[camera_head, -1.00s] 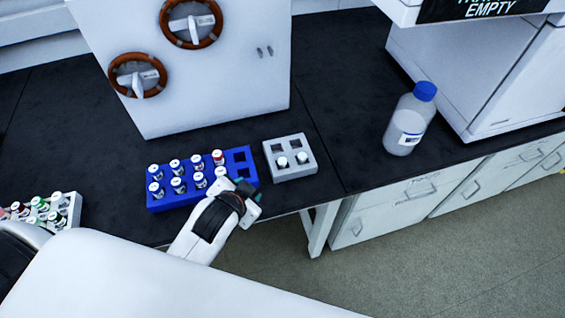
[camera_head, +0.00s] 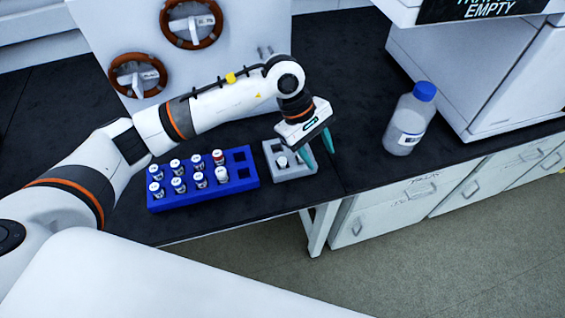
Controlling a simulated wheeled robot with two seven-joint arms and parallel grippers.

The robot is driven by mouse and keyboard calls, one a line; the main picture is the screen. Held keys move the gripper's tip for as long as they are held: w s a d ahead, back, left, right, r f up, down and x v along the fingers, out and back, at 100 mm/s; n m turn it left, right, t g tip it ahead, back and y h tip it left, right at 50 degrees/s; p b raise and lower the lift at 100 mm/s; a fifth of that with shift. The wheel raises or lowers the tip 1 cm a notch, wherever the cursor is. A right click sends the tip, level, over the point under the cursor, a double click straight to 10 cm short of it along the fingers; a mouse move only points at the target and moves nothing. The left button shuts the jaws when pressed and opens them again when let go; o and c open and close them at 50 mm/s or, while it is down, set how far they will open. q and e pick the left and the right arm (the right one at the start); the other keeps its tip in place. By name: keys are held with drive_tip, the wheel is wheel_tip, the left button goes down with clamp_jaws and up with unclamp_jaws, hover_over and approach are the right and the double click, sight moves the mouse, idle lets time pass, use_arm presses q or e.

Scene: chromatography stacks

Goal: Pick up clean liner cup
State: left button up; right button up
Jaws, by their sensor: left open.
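A grey block (camera_head: 290,177) with square wells stands on the black bench. A small white-topped cup or vial (camera_head: 282,162) sits in one of its front wells. A second one, beside it to the right, is mostly hidden behind my left gripper's finger. I cannot tell which piece is the clean liner cup. My left gripper (camera_head: 320,160) is open, pointing down with its teal fingers over the right part of the block. Nothing shows between the fingers. I cannot tell whether they touch the piece. My right gripper is not in view.
A blue rack (camera_head: 203,200) with several vials, one red-capped, stands left of the block. A blue-capped bottle (camera_head: 408,122) stands at the right. A white cabinet with two brown handwheels (camera_head: 192,22) is behind. The bench's front edge lies just before the block.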

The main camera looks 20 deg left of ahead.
use_arm(q)
drive_tip(key=w+a+m+y, duration=0.1)
drive_tip(key=w+a+y, duration=0.3)
drive_tip(key=a, duration=0.5)
drive_tip(key=y+p, duration=0.1)
drive_tip(key=p, duration=0.1)
hover_over(282, 158)
drive_tip(key=shift+t, duration=0.3)
drive_tip(key=f, duration=0.5)
drive_tip(key=shift+s+a+f, duration=0.15)
drive_tip(key=shift+s+f, duration=0.05)
drive_tip(key=f, duration=0.1)
drive_tip(key=f+p, duration=0.1)
drive_tip(key=f, duration=0.2)
drive_tip(key=shift+w+d+f, duration=0.2)
drive_tip(key=shift+d+f, duration=0.05)
drive_tip(key=shift+f, duration=0.6)
clamp_jaws()
